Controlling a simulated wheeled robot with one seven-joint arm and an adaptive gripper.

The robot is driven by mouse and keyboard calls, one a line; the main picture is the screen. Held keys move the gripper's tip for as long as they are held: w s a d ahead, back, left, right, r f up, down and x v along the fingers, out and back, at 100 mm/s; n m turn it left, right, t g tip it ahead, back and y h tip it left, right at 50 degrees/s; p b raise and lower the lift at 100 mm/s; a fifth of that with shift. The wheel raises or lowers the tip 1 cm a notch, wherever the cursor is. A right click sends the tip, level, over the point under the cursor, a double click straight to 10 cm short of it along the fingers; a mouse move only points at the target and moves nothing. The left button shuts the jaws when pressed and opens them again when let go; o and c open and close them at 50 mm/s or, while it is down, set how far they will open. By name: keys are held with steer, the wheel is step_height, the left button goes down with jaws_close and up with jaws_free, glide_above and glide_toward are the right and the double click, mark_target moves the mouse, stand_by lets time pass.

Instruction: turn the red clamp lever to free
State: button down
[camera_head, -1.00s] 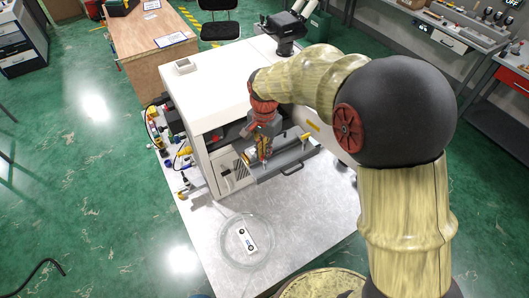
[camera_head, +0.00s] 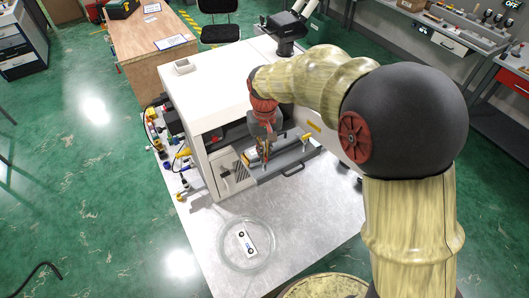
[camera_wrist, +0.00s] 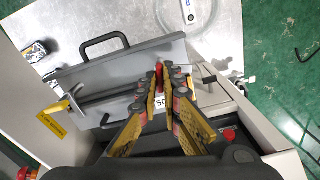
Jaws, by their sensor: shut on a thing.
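The red clamp lever (camera_wrist: 160,74) shows in the wrist view as a short red piece between my fingertips, pointing toward the drawer front. My gripper (camera_wrist: 161,84) is shut on it, with yellow-and-grey fingers on both sides. In the head view my gripper (camera_head: 264,153) reaches down into the open front of the white machine (camera_head: 215,95), above its grey drawer (camera_head: 274,171). The lever is hidden behind the fingers there. A white label reading "50" (camera_wrist: 160,102) lies just under the fingertips in the wrist view. The lever's base is mostly hidden by the fingers.
The grey drawer has a black handle (camera_wrist: 103,42). A yellow-tipped bar (camera_wrist: 60,106) lies left of my gripper in the wrist view. The bench (camera_head: 318,215) right of the dish is clear.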

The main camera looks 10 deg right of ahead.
steer(key=shift+n, duration=1.5)
steer(key=c, duration=2)
jaws_free()
steer(key=shift+r, duration=0.1)
step_height(320, 180, up, 12)
steer(key=shift+f, duration=0.1)
